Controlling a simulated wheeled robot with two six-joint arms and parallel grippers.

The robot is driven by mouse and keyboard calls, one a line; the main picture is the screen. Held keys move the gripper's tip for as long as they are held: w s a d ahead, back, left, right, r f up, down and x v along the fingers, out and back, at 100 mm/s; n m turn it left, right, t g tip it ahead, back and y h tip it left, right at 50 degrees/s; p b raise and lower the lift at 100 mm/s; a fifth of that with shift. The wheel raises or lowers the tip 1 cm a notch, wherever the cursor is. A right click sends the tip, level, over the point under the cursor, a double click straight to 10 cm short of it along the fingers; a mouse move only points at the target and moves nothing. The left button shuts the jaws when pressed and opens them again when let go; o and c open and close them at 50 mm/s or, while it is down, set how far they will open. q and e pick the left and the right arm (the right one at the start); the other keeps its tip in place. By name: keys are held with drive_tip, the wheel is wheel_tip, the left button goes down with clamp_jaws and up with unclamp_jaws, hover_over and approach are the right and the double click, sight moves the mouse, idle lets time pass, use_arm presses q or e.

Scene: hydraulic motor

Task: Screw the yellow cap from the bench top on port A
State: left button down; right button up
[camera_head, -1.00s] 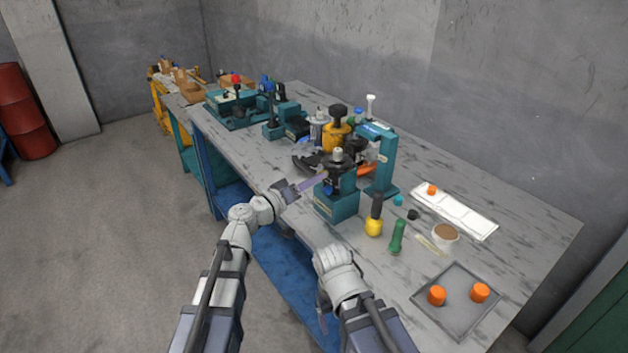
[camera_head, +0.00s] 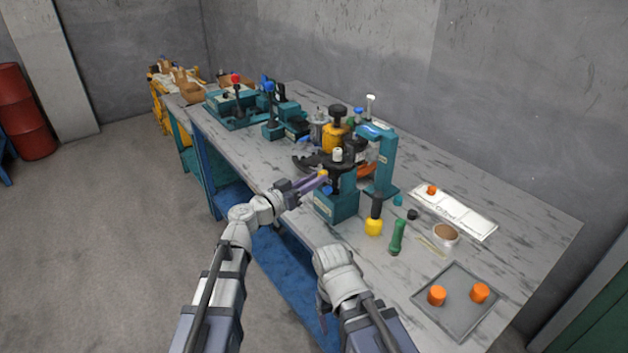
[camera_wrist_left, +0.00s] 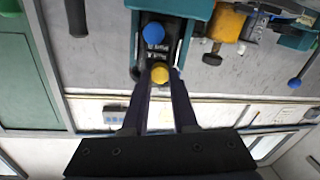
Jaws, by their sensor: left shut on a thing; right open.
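The yellow cap (camera_head: 322,174) is between the fingertips of my left gripper (camera_head: 312,181), which is shut on it. The cap also shows in the left wrist view (camera_wrist_left: 160,75). It is close to the front face of the dark hydraulic motor on its teal stand (camera_head: 337,203); I cannot tell whether they touch. A round blue cap (camera_wrist_left: 153,33) sits on that face, with small white labels between it and the yellow cap. Port A itself is not clearly visible. My right gripper (camera_head: 322,308) is open, low at the bench's front edge, partly hidden by its wrist.
A teal press-like stand (camera_head: 385,165) rises right behind the motor. A yellow-and-black tool (camera_head: 374,222) and a green-handled tool (camera_head: 397,237) stand to its right. A grey tray (camera_head: 458,314) holds two orange caps. The bench's right end (camera_head: 535,235) is clear.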

use_arm(q)
drive_tip(key=m, duration=0.4)
idle(0.3)
drive_tip(key=c, duration=0.9)
unclamp_jaws()
drive_tip(key=n, duration=1)
